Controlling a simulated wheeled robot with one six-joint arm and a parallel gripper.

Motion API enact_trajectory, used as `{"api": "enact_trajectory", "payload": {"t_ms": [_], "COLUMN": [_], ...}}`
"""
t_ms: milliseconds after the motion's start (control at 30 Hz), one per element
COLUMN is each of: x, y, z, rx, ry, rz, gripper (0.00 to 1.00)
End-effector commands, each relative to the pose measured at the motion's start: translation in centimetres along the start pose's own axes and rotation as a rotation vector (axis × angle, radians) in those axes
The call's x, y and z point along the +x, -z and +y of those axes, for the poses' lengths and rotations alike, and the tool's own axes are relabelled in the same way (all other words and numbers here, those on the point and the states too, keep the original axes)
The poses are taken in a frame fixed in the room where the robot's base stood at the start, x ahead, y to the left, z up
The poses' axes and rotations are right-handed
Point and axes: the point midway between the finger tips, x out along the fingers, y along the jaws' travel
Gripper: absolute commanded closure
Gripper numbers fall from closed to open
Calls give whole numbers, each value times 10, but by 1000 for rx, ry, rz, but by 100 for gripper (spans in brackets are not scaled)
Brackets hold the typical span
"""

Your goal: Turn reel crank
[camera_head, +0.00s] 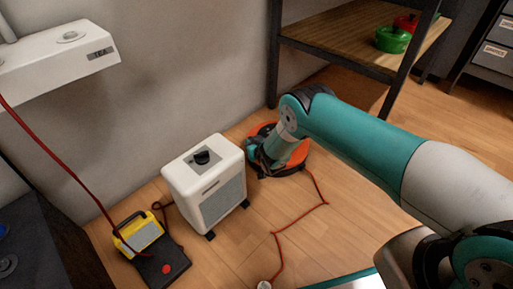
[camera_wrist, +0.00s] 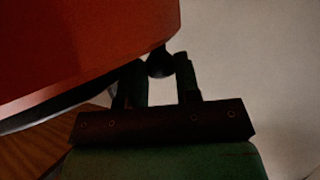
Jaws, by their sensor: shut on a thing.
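The orange cable reel (camera_head: 261,128) lies on the floor by the wall, partly covered by my arm. A red cable (camera_head: 304,212) runs from it across the floor. In the wrist view, the reel's orange-red face (camera_wrist: 75,45) fills the upper left. My gripper (camera_wrist: 162,68) has its two dark fingers on either side of a small black crank knob (camera_wrist: 159,63) at the reel's edge, and is shut on it. In the head view, my wrist hides the crank and the fingertips.
A white heater-like unit (camera_head: 184,190) stands just left of the reel. A yellow device (camera_head: 140,232) sits further left. A shelf (camera_head: 345,35) with red and green pots stands behind. A white wall box (camera_head: 55,58) hangs upper left. Floor in front of the reel is mostly clear.

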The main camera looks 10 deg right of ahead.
Motion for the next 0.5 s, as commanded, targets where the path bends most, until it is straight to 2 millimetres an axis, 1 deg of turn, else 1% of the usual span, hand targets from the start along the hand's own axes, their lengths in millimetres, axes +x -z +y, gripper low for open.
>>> {"api": "enact_trajectory", "payload": {"t_ms": [33, 500], "x": [5, 9], "y": [1, 5], "z": [-17, -16], "rx": [15, 29], "ry": [19, -23], "rz": [7, 10], "gripper": [100, 100]}}
